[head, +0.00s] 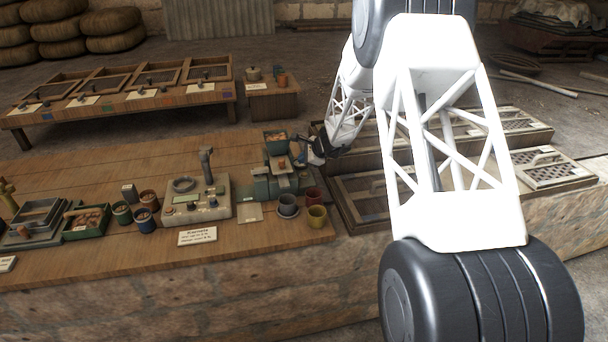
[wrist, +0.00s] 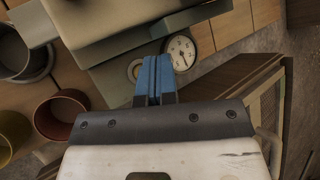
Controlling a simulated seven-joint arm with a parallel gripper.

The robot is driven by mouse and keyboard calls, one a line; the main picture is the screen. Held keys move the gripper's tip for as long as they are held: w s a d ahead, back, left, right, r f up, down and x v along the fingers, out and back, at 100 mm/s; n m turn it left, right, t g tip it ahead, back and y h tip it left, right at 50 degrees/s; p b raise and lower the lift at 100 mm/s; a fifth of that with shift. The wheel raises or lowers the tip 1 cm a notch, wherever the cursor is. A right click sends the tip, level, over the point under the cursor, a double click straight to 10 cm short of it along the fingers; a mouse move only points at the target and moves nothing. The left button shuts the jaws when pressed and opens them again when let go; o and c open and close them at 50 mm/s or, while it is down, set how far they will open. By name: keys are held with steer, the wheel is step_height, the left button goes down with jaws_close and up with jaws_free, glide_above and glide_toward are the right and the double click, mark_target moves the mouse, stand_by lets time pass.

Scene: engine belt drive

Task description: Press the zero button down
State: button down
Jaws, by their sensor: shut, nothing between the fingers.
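My gripper (wrist: 153,78) is shut, its blue fingers together and empty, over the green-grey body of a scale-like device (wrist: 108,80). A pale round fitting (wrist: 134,70) sits just left of the fingertips and is partly hidden by them; it may be the zero button, but I see no label. Whether the fingers touch it I cannot tell. A round white dial (wrist: 180,52) with a dark needle is just right of the fingers. In the head view my gripper (head: 308,159) is at the right side of the device (head: 262,189).
Red (head: 313,195), yellow (head: 317,216) and grey (head: 288,206) cups stand in front of the device. A grey panel with a small green display (head: 196,207) stands to its left. Wooden framed trays (head: 350,211) lie close on the right. Open tabletop lies behind the panel.

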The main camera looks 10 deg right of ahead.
mark_target(304, 174)
steer(key=shift+f, duration=1.6)
steer(key=shift+f, duration=0.15)
stand_by(0.9)
steer(key=shift+f, duration=0.25)
steer(key=shift+f, duration=0.45)
stand_by(1.1)
steer(key=shift+r, duration=0.85)
steer(key=shift+r, duration=0.1)
steer(key=shift+r, duration=2.4)
